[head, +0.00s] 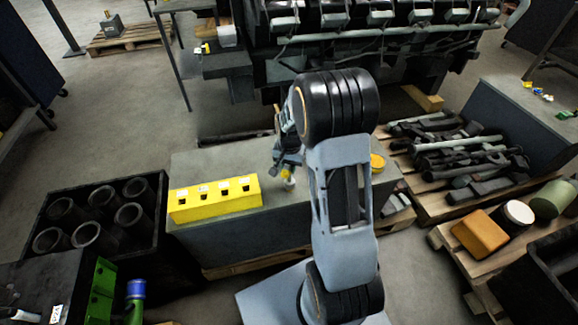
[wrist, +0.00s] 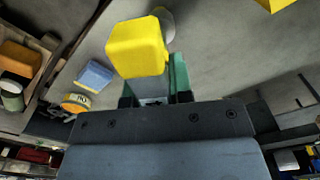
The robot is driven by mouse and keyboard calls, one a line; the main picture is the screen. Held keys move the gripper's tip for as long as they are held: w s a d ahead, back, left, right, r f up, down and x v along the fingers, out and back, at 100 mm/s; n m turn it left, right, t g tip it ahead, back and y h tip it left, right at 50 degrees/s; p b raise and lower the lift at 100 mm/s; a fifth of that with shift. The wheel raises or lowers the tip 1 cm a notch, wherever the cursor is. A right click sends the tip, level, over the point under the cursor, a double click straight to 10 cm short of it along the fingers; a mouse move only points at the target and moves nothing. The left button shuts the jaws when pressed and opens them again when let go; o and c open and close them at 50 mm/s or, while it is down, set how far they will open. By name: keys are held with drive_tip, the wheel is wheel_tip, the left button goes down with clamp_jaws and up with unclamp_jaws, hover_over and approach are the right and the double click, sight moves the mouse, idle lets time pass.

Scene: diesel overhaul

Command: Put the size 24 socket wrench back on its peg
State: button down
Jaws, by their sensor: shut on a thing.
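My gripper (head: 287,168) is above the grey bench, to the right of the yellow block. In the wrist view my gripper (wrist: 153,88) is shut on a piece with a yellow, box-shaped end (wrist: 137,46), taken to be the socket wrench. Its yellow part also shows small below my gripper in the head view (head: 286,173). A pale round part (wrist: 165,22) shows beyond the yellow end; I cannot tell whether it belongs to the wrench or touches the bench. No size mark is readable. I cannot make out the wrench's peg.
The yellow block (head: 215,199) with dark holes and white labels stands on the grey bench (head: 205,160). A yellow round tin (head: 377,163) and a blue box (wrist: 95,76) lie on the other side. A black crate of cylinders (head: 160,230) stands left; loaded pallets stand right.

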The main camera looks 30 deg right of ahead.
drive_tip(key=shift+f, duration=0.15)
drive_tip(key=shift+f+b, duration=0.9)
drive_tip(key=shift+f, duration=0.15)
drive_tip(key=shift+c, duration=1.9)
unclamp_jaws()
drive_tip(key=shift+r, duration=0.15)
wheel_tip(320, 180, up, 9)
drive_tip(key=p, duration=0.7)
